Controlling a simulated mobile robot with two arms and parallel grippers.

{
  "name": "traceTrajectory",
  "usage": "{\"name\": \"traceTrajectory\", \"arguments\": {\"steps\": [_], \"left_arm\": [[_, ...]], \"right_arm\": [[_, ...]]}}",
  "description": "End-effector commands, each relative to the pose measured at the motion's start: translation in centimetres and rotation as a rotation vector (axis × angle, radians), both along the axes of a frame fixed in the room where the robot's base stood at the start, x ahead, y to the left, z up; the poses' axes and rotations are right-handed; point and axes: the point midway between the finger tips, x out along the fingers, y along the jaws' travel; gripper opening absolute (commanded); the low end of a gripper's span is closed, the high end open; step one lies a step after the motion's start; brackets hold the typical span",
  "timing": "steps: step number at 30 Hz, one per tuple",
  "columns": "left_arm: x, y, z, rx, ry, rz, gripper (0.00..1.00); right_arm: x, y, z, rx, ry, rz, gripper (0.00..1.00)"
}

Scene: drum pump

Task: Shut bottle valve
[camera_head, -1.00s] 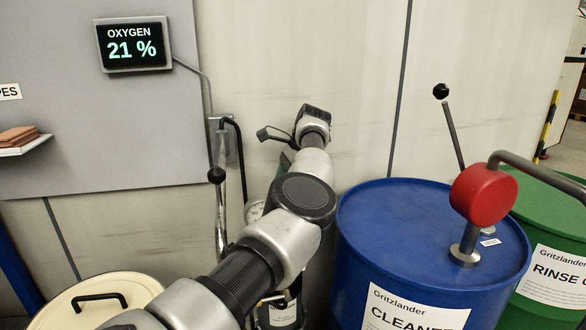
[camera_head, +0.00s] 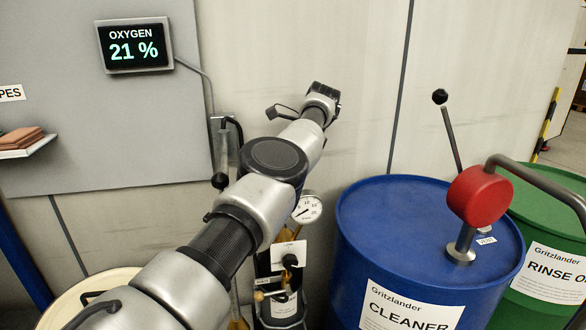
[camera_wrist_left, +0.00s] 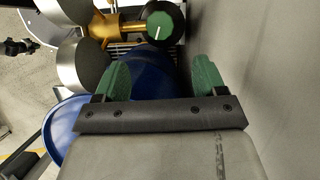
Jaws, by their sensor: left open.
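The green round knob of the bottle valve (camera_wrist_left: 166,28), with a white line on its face, shows at the top of the left wrist view. It sits on a brass fitting (camera_wrist_left: 125,28) beside round metal gauges (camera_wrist_left: 84,70). My left gripper (camera_wrist_left: 160,76) has two green fingers spread wide with nothing between them. The knob lies beyond the fingertips, between their lines, and appears apart from them. In the head view my left arm reaches up across the bottle area toward the wall. The green knob and my fingertips cannot be made out there. My right gripper is out of view.
A pressure gauge (camera_head: 307,209) and a labelled unit (camera_head: 288,257) stand beside my arm. A blue cleaner drum (camera_head: 405,230) with a red pump (camera_head: 479,197) stands right, a green drum (camera_head: 555,225) beyond. The wall (camera_head: 360,60) is close behind.

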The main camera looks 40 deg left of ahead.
Motion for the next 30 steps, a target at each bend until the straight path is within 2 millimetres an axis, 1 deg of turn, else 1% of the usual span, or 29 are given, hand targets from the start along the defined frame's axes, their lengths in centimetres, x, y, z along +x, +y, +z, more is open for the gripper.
{"name": "traceTrajectory", "arguments": {"steps": [5,11,17,21,25,30], "left_arm": [[0.2,0.0,-0.7,-0.034,-0.004,-0.117,0.71],[-0.1,-0.1,-1.2,-0.080,-0.025,-0.403,0.71],[-1.4,-0.7,-1.1,-0.079,-0.036,-0.720,0.71],[-2.8,-1.2,-0.7,-0.049,-0.032,-0.927,0.71],[-4.0,-1.6,-0.3,-0.018,-0.020,-1.071,0.71],[-4.9,-1.9,-0.1,0.003,-0.005,-1.162,0.71]], "right_arm": [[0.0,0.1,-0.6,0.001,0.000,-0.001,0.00],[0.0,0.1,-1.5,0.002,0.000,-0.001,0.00],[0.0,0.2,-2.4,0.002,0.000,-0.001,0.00],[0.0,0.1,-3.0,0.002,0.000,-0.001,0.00],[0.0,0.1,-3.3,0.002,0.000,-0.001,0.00],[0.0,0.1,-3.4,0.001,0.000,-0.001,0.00]]}}
